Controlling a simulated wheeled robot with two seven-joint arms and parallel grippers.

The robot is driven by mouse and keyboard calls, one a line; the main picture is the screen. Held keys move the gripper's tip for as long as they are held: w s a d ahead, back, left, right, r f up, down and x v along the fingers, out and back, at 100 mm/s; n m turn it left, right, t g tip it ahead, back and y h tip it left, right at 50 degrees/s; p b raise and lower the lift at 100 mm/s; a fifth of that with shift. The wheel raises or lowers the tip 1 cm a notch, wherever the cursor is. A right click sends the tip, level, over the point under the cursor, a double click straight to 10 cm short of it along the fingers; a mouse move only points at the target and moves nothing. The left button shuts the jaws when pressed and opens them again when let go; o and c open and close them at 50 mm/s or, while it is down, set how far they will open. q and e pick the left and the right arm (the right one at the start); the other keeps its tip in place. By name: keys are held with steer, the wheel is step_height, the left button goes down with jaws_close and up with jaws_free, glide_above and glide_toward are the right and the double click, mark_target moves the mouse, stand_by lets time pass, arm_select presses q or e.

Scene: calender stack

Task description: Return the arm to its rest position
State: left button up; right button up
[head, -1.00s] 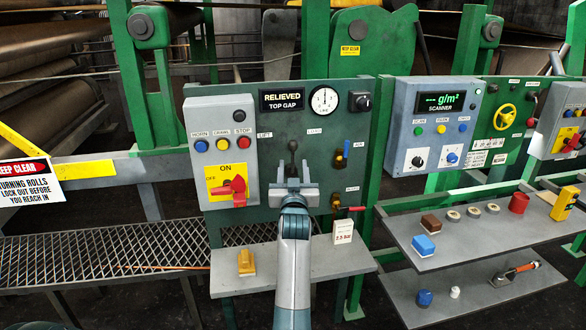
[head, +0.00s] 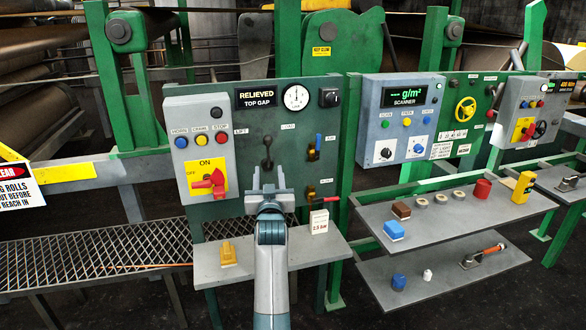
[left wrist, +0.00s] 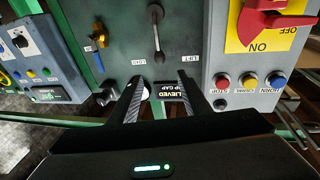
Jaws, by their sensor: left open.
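My left gripper (head: 268,184) is in front of the green control panel (head: 290,120), just below the black lever (head: 267,150) in the head view. Its two fingers are apart with nothing between them. In the left wrist view the open fingers (left wrist: 160,100) point toward the panel, and the lever (left wrist: 157,30) stands beyond them, clear of both. My left arm reaches up from the bottom of the head view and hides the middle of the small shelf. My right gripper is not in view.
A grey switch box (head: 201,145) with a red rotary handle is left of the gripper. A small shelf (head: 320,252) juts out below, carrying a yellow object (head: 228,254) and a white block (head: 319,222). More shelves (head: 450,225) and a scanner box (head: 402,115) are at right.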

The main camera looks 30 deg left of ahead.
arm_select(q)
steer(key=d+f+m+g+h, duration=0.1)
steer(key=d+f+m+h, duration=0.15)
steer(key=d+f, duration=0.75)
steer(key=d+f+m+h, duration=0.15)
steer(key=f+h, duration=0.25)
steer(key=f, duration=1.4)
steer(key=s+d+f+m+g+h, duration=0.1)
steer(key=s+d+f+g, duration=0.15)
steer(key=s+f, duration=0.45)
steer(key=s+d+f+m+g+h, duration=0.1)
steer(key=s+d+f, duration=0.15)
steer(key=f, duration=0.75)
steer(key=s+d+f+m+g+h, duration=0.1)
steer(key=s+d+f, duration=0.35)
steer(key=f, duration=0.45)
steer(key=s+d+f+m+g+h, duration=0.1)
steer(key=s+d+f+g, duration=0.1)
steer(key=s+f, duration=0.9)
steer(key=s+d+f+m+g+h, duration=0.1)
steer(key=s+d+f+g, duration=0.2)
steer(key=s+f, duration=0.8)
steer(key=s+f+g, duration=0.3)
steer(key=s+g, duration=0.1)
steer(key=s, duration=2.8)
steer(key=shift+m, duration=0.4)
